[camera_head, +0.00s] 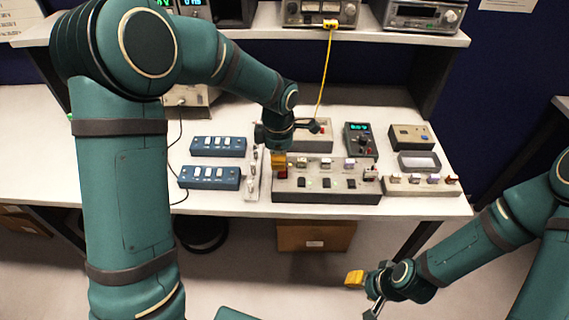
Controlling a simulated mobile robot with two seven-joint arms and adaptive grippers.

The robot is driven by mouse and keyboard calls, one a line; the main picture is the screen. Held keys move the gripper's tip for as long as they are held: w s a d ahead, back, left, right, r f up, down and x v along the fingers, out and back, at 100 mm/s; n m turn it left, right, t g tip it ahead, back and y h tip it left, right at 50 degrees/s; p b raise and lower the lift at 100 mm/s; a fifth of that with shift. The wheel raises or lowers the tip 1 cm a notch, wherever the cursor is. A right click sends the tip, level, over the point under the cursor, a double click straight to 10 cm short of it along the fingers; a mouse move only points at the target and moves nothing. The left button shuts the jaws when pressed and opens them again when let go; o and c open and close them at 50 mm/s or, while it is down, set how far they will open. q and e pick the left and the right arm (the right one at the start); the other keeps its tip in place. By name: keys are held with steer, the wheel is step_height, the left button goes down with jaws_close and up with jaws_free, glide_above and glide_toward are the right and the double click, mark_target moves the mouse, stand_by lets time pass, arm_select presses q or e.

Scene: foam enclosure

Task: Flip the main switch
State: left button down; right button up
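A grey switch box (325,190) lies near the front edge of the bench, with several dark rocker switches on its face. A red switch (282,174) sits at its left end; I cannot tell for sure that it is the main switch. My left gripper (279,160) points down with its yellow fingertip right above or against the red switch, partly covering it. Contact and finger gap cannot be made out. My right gripper (357,279) hangs low in front of the bench, away from the boxes, with a yellow fingertip showing; nothing shows in it.
Two blue switch strips (210,177) lie left of the box, beside a narrow white strip (254,175). A meter with a green display (360,140) and small boxes (410,137) stand right. A yellow cable (325,75) hangs from the shelf behind my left gripper.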

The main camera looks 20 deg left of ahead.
mark_target(281, 172)
arm_select(q)
steer(key=r, duration=0.4)
steer(key=shift+s+d, duration=0.15)
steer(key=shift+d, duration=0.2)
step_height(281, 172, up, 7)
steer(key=p, duration=0.1)
steer(key=shift+a+f, duration=0.15)
steer(key=shift+a, duration=0.15)
arm_select(e)
steer(key=shift+w+d+r, duration=0.15)
steer(key=shift+r, duration=0.35)
steer(key=shift+w+d+r, duration=0.1)
steer(key=shift+w+r, duration=0.05)
steer(key=shift+r, duration=0.35)
